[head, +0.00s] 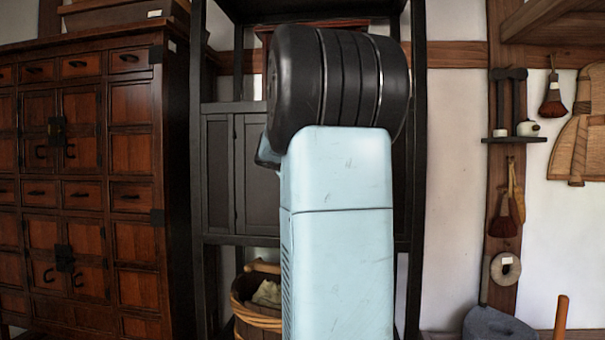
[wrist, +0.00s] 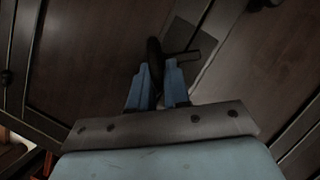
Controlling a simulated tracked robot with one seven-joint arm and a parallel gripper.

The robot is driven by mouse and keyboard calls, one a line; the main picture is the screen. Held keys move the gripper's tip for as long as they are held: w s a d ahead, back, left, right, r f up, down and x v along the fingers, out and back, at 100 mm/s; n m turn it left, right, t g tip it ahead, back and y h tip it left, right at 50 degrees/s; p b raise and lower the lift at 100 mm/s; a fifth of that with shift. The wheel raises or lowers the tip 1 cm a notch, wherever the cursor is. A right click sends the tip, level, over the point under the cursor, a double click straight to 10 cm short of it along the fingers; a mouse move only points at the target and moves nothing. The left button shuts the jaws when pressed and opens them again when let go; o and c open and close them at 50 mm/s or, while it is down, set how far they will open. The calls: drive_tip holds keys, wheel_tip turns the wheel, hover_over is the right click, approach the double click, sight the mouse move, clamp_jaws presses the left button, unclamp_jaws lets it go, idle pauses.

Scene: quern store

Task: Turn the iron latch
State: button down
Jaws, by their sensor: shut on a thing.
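In the wrist view, my gripper (wrist: 160,82) has two blue fingers close together at a dark wooden door front. The dark iron latch (wrist: 188,56) is at the fingertips, with a rounded upright part at the left finger and a short bar reaching right. My gripper is shut on the latch; the exact contact is dim and hard to make out. In the head view my pale blue arm hides the gripper and the latch. A dark cabinet (head: 220,165) stands behind the arm, only partly visible.
A reddish-brown chest (head: 132,205) with drawers and doors stands at left. A basket (head: 247,314) sits low beside the arm. At right are a brush (head: 553,100), a small shelf (head: 514,140), a grey stone (head: 497,328) and a wooden handle (head: 561,318).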

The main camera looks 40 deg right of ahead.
drive_tip(key=n, duration=0.1)
drive_tip(key=n+h, duration=0.2)
drive_tip(key=n, duration=0.1)
drive_tip(key=shift+w+a+f+g, duration=0.25)
drive_tip(key=shift+w+f+g, duration=0.05)
drive_tip(key=shift+f+g, duration=0.1)
drive_tip(key=n+h, duration=0.1)
drive_tip(key=n, duration=0.1)
drive_tip(key=n+h, duration=0.1)
drive_tip(key=n, duration=0.1)
drive_tip(key=shift+f, duration=0.4)
drive_tip(key=shift+f+n, duration=0.1)
drive_tip(key=shift+n, duration=0.2)
drive_tip(key=c, duration=1.2)
unclamp_jaws()
drive_tip(key=v, duration=1.3)
drive_tip(key=shift+a+f, duration=0.1)
drive_tip(key=shift+a, duration=0.3)
